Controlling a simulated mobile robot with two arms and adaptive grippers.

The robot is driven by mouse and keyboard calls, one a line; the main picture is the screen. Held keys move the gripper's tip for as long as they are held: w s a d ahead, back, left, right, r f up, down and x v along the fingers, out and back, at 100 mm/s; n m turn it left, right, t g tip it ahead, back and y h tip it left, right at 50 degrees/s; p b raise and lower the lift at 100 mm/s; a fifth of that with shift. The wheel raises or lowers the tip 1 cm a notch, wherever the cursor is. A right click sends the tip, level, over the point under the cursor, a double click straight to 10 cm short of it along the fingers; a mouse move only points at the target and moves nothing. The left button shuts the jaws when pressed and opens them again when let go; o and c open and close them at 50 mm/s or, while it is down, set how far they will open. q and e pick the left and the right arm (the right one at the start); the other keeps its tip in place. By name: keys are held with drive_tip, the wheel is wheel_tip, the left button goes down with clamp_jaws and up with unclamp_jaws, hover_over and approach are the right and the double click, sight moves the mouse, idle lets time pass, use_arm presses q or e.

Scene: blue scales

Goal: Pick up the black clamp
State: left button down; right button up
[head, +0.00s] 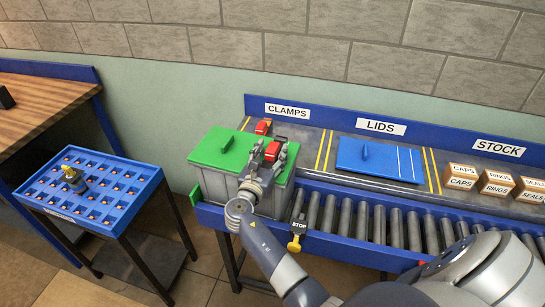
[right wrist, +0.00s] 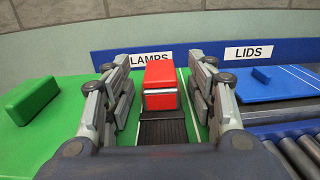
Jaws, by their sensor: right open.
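A black ribbed piece with a red block on its far end, which looks like the black clamp (right wrist: 162,128), lies between my right gripper's fingers in the right wrist view. In the head view its red part (head: 272,150) shows between the fingers, over the green lid (head: 222,150) of a grey box (head: 215,184). My right gripper (head: 268,156) is open, with one finger on each side of the clamp. In the right wrist view gaps show between the fingers and the red block. The clamp's near end is hidden by the gripper. My left gripper is out of view.
A second red piece (head: 263,127) sits behind, below the CLAMPS sign (head: 287,111). A green raised block (right wrist: 31,100) stands left of the gripper. A blue lid (head: 380,159), rollers (head: 395,225) and labelled boxes (head: 496,183) are to the right. A blue tray table (head: 60,205) stands left.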

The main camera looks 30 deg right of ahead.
clamp_jaws()
drive_tip(key=shift+r, duration=0.15)
